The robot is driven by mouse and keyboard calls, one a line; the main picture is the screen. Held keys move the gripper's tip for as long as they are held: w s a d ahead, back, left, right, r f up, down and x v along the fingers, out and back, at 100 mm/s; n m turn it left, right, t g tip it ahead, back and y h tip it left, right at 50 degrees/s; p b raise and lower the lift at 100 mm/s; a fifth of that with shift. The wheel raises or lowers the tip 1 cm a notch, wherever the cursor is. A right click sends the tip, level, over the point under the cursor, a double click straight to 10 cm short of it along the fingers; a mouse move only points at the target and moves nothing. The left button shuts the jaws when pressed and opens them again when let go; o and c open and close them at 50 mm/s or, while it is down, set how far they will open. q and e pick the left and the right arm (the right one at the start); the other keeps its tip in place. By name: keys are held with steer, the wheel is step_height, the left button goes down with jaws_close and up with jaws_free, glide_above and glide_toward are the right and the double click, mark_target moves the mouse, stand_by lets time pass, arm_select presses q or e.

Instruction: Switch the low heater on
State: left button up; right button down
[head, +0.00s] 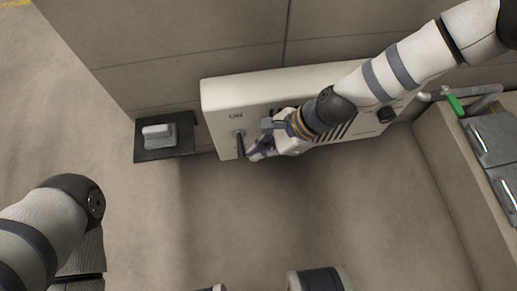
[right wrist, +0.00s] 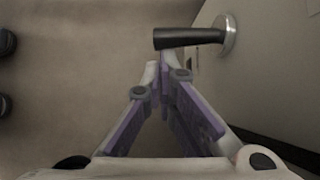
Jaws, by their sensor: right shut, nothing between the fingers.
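The low heater (head: 222,95) is a long white box low on the wall, with dark vent slots and an "ON" mark near its left end. Below the mark is its switch, a black lever (head: 241,150) on a round metal base. In the right wrist view the black lever (right wrist: 188,38) sticks out sideways from the base, just beyond the fingertips. My right gripper (head: 255,151) is shut and empty, just right of the lever in the head view. Its fingertips (right wrist: 160,75) look close to the lever; contact cannot be told. My left gripper is not in view.
A black plate with a grey block (head: 158,136) is left of the heater. A dark knob (head: 386,114) is at the heater's right end. A bench with grey boxes (head: 493,138) and a green-handled pipe (head: 455,104) stand at the right.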

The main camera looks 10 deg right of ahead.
steer(key=shift+s+r+g+p, duration=0.1)
steer(key=shift+r+g+p, duration=0.3)
steer(key=shift+r+p, duration=0.5)
steer(key=shift+p, duration=0.3)
steer(key=shift+r+p, duration=0.55)
steer(key=shift+r, duration=0.25)
steer(key=shift+a, duration=0.1)
